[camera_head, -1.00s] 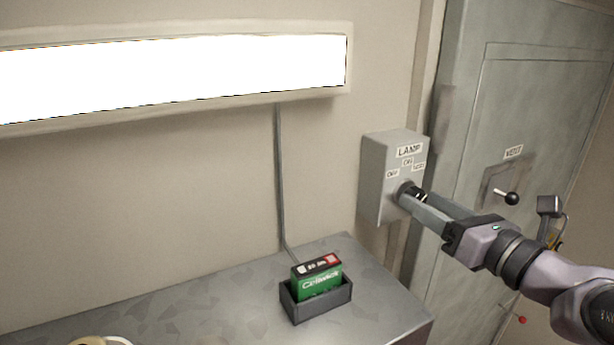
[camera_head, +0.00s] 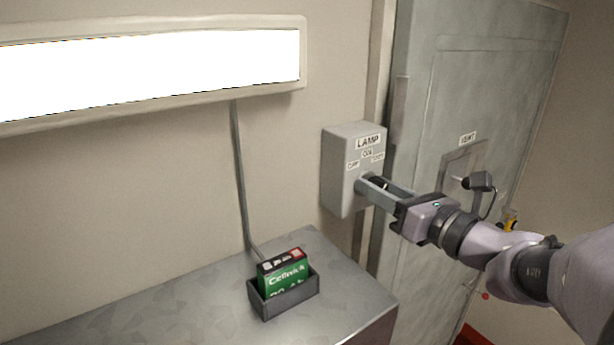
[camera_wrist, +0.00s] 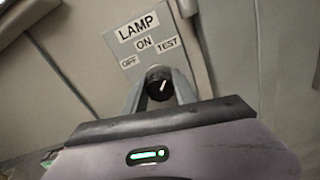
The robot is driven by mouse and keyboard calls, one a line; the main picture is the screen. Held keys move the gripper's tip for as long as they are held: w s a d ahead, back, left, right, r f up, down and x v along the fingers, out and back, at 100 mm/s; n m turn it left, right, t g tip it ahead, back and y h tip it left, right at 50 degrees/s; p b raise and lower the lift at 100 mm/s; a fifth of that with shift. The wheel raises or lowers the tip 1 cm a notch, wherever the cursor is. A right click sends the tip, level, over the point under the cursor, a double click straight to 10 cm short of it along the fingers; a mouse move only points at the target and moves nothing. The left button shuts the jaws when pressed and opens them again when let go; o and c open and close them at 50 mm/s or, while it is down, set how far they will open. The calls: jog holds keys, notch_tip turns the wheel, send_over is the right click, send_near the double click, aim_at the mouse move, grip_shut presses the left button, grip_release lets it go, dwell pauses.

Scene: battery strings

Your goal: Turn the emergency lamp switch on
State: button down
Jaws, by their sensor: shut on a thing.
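The grey lamp switch box (camera_head: 340,165) is on the wall in the head view, with LAMP, OFF, ON and TEST labels. Its black rotary knob (camera_head: 375,182) shows partly between my fingers. My gripper (camera_head: 372,186) is shut on the knob from the front right. In the wrist view the knob (camera_wrist: 159,86) sits between both fingertips, and the box face (camera_wrist: 150,25) looks tilted. The knob's white line slants up and slightly right, roughly toward the TEST side. The exact setting is hard to tell. The long wall lamp (camera_head: 150,70) glows bright white.
A green battery (camera_head: 284,276) stands in a dark holder (camera_head: 290,302) on the metal bench (camera_head: 210,310) below. A cable (camera_head: 240,180) runs down the wall from the lamp. A grey metal door or cabinet (camera_head: 420,100) with a small lever panel stands right of the box, behind my arm.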

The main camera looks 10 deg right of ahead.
jog(key=shift+f, duration=0.15)
jog(key=n+b, duration=0.4)
jog(key=b, duration=0.1)
jog(key=shift+f+b, duration=0.2)
jog(key=shift+b, duration=0.15)
jog(key=n+b, duration=0.2)
jog(key=b, duration=0.2)
jog(key=shift+a+n, duration=0.1)
jog(key=shift+n, duration=0.3)
jog(key=shift+r+n+b, duration=0.2)
jog(key=shift+n+b, duration=0.6)
jog(key=shift+b, duration=0.25)
jog(key=shift+r, duration=0.1)
jog(key=c, duration=1)
grip_release()
